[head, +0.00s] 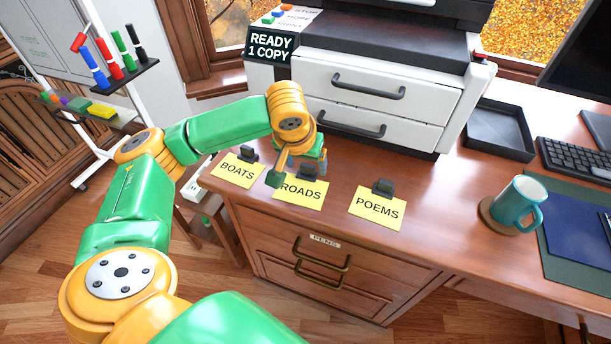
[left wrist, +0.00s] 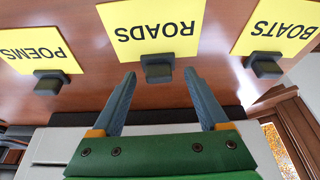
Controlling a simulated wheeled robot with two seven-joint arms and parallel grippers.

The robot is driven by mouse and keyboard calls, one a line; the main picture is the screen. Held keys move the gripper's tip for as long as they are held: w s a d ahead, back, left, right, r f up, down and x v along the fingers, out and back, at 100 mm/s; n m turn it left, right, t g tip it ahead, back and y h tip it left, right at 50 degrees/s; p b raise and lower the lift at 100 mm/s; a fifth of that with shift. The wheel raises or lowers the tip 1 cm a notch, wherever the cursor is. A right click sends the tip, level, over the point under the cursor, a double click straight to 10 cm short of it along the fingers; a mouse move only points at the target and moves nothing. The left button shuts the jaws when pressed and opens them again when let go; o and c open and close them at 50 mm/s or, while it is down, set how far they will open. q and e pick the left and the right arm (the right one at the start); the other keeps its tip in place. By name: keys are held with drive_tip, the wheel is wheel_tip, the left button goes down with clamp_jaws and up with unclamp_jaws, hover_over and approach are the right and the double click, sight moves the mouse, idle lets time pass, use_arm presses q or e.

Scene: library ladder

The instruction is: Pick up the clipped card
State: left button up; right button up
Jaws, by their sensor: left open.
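Three yellow cards, each with a black clip at its far edge, lie on the wooden desk: BOATS (head: 237,172), ROADS (head: 303,194) and POEMS (head: 378,209). My left gripper (head: 297,171) is over the ROADS card at its clip end and partly covers it. In the left wrist view, the gripper (left wrist: 160,73) is open, its two fingers apart on either side of the ROADS clip (left wrist: 158,67). The ROADS card (left wrist: 155,28) appears upside down there, between POEMS (left wrist: 35,50) and BOATS (left wrist: 280,28). Contact with the clip cannot be told. My right gripper is not in view.
A printer (head: 375,85) stands just behind the cards. A teal mug (head: 516,205) on a coaster, a black tray (head: 498,130) and a keyboard (head: 575,158) are to the right. A whiteboard stand with markers (head: 110,60) is at left. Desk between POEMS and mug is clear.

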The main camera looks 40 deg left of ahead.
use_arm(q)
drive_tip(key=shift+w+f, duration=0.25)
drive_tip(key=shift+f, duration=0.05)
drive_tip(key=shift+s+r, duration=0.15)
drive_tip(key=c, duration=0.4)
clamp_jaws()
